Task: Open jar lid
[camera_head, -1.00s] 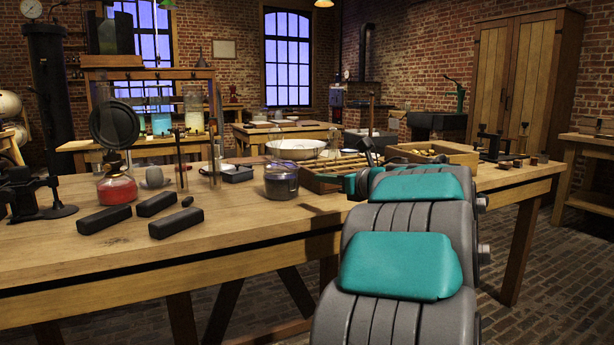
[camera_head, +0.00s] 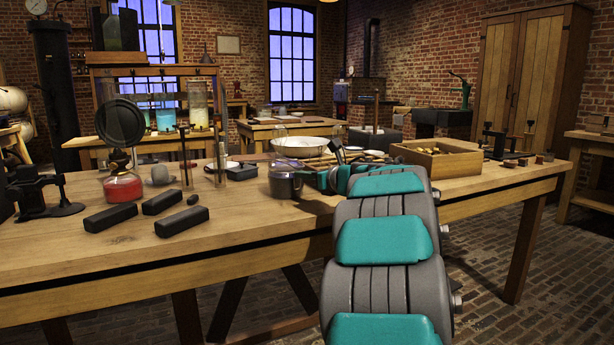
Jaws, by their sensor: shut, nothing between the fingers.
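A glass jar (camera_head: 283,184) with dark contents stands upright on the wooden workbench (camera_head: 130,255), left of my arm. Its rim shows, but I cannot tell how its lid sits. My gripper (camera_head: 311,180) is at the far end of my grey and teal arm, low over the bench, just right of the jar. It is small and dark here; its fingers look shut and empty. I cannot tell whether it touches the jar.
Dark blocks (camera_head: 180,221) lie at the front left, near a red-filled flask (camera_head: 122,187). A white bowl (camera_head: 301,146) stands behind the jar. An open wooden box (camera_head: 434,158) is right of it. Bare bench lies in front of the jar.

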